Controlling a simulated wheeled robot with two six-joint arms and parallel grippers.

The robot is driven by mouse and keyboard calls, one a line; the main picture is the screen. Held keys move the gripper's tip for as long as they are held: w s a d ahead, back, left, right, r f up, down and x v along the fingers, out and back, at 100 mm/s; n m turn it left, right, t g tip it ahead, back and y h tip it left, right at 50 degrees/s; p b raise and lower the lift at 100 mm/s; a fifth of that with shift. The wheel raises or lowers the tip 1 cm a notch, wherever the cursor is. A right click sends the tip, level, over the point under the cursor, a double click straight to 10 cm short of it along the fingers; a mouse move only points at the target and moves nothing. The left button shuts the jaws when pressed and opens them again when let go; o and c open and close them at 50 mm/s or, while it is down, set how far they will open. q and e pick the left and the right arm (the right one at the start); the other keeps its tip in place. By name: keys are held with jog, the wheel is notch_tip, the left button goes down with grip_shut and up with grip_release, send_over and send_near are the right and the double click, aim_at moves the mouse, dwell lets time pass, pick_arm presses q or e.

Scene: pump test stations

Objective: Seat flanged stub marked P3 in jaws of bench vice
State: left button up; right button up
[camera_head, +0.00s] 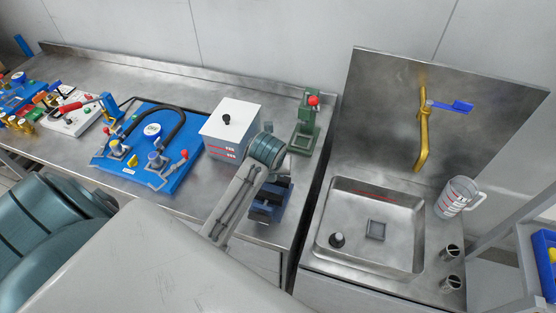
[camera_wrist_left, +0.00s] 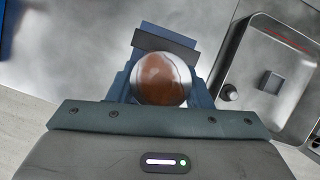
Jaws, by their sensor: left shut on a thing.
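The blue bench vice (camera_head: 268,208) stands near the right front of the steel bench, partly covered by my left arm. In the left wrist view, its blue body and dark jaw (camera_wrist_left: 165,41) show behind and around a round piece. This piece, the flanged stub (camera_wrist_left: 161,79), has a brown round face and a shiny metal rim. My left gripper (camera_head: 273,184) is shut on the stub, over the vice; its fingertips are mostly hidden. I cannot tell whether the stub touches the jaws, and no P3 mark is legible. My right gripper is in neither view.
A white-topped box (camera_head: 232,118) and a green stand with a red knob (camera_head: 305,122) are behind the vice. A blue pump board (camera_head: 150,145) lies left. The sink (camera_head: 370,225) is right, across a gap.

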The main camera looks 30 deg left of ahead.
pick_arm(q)
jog(key=shift+s+f, duration=0.2)
jog(key=shift+s, duration=0.2)
jog(key=shift+s+f, duration=0.1)
jog(key=shift+f, duration=0.2)
jog(key=x, duration=0.3)
jog(key=shift+d+f, duration=0.2)
jog(key=shift+d, duration=0.1)
jog(key=shift+s+f, duration=0.1)
jog(key=shift+s, duration=0.1)
jog(key=shift+w+f, duration=0.1)
jog(key=shift+w, duration=0.1)
jog(key=shift+s, duration=0.2)
jog(key=shift+f, duration=0.3)
